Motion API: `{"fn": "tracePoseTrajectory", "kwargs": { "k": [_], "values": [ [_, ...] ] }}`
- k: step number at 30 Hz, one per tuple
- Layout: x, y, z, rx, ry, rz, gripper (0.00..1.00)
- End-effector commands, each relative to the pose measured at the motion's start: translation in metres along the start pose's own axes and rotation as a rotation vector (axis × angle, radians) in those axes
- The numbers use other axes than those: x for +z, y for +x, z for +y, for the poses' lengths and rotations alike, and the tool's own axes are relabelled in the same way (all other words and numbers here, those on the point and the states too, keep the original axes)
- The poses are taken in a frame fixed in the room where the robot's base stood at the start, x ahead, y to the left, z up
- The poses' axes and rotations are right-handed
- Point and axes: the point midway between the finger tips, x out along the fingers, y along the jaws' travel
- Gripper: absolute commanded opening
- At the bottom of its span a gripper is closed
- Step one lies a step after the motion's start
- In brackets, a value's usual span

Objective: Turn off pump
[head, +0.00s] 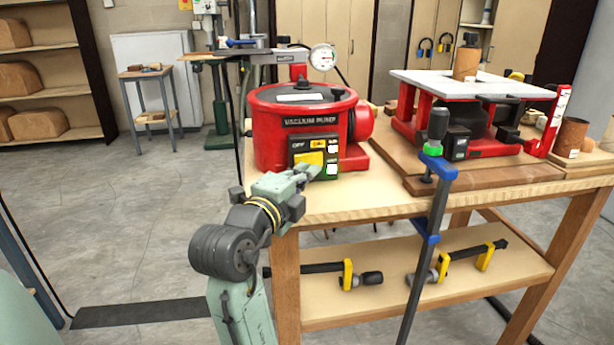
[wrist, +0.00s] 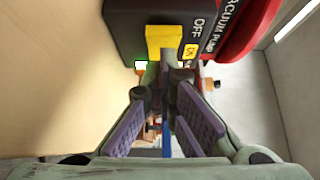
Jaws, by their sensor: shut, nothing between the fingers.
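The red vacuum pump (head: 268,140) stands at the left end of the wooden workbench, with a round gauge (head: 322,57) on top. Its black control box (head: 299,148) faces me, with an OFF label and a yellow-marked label. A yellow switch (head: 308,158) is on the box. It also shows in the wrist view (wrist: 165,40), beside the OFF label (wrist: 198,25). A small green-edged indicator (wrist: 141,65) looks lit. My gripper (head: 312,172) is shut and empty, its fingertips (wrist: 166,75) just in front of the switch. I cannot tell whether they touch it.
A red frame with a pale top plate (head: 470,84) stands on the bench at the right. A blue bar clamp (head: 430,235) hangs at the bench's front edge. Clamps (head: 348,275) lie on the lower shelf.

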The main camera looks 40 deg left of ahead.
Motion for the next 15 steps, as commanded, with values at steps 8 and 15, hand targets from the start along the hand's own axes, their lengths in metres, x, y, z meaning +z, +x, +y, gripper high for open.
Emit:
{"fn": "tracePoseTrajectory", "kwargs": {
  "k": [8, 15],
  "values": [
    [0.0019, 0.0020, 0.0006, 0.000, 0.001, 0.000, 0.00],
    [0.0078, 0.0042, 0.0041, 0.001, -0.002, 0.038, 0.00]
  ]
}}
